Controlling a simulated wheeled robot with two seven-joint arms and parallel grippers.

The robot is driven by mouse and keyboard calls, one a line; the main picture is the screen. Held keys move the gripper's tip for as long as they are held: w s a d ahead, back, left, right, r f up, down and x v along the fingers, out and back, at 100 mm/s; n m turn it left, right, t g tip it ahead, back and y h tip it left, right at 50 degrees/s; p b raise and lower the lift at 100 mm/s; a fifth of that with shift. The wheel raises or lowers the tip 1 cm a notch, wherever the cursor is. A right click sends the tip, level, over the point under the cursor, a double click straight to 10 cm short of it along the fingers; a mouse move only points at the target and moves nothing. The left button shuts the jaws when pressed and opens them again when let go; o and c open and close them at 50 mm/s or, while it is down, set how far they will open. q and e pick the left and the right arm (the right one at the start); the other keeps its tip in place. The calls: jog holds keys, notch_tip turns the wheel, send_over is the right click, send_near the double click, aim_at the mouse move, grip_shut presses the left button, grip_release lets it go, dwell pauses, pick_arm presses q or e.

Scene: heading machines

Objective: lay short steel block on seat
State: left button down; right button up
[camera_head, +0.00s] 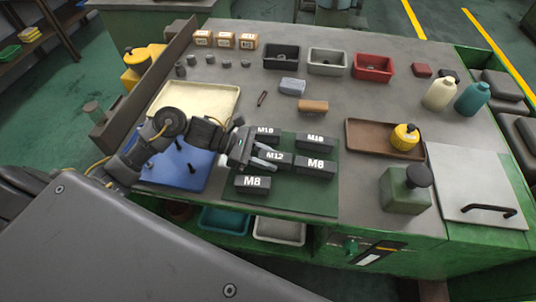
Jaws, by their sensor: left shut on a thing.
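My left gripper (268,157) reaches in from the left over the green mat (300,203). It is shut on a short dark steel block marked M12 (283,159), with one finger on each long side. I cannot tell whether this block touches the mat. Around it on the mat are longer dark blocks: one at the back left (268,132), one at the back right (315,141), an M8 block at the right (316,168) and another M8 block at the front left (253,185). A separate seat cannot be made out; the gripper hides part of the mat. My right gripper is out of view.
A blue tray (200,177) and a cream tray (215,97) lie to the left. A brown tray (365,130) with a yellow container (405,138) and a green can (405,194) stand to the right. Small bins (327,61) line the back.

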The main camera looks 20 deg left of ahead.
pick_arm(q)
jog(key=shift+f+b, duration=0.15)
jog(key=shift+b, duration=0.2)
jog(key=c, duration=1)
grip_release()
jog(key=shift+c, duration=0.2)
jog(key=shift+r+p, duration=0.35)
jog(key=shift+p, duration=0.2)
jog(key=b+v, duration=0.1)
jog(key=v, duration=0.2)
jog(key=b+v, duration=0.2)
jog(key=v, duration=0.2)
jog(key=b+v, duration=0.1)
jog(key=v, duration=0.2)
jog(key=shift+s+a+f+b, duration=0.15)
jog(key=shift+a+f+b, duration=0.05)
jog(key=shift+a+b, duration=0.2)
jog(key=shift+s+a+r, duration=0.15)
jog(key=shift+a+r, duration=0.25)
jog(key=shift+a, duration=0.15)
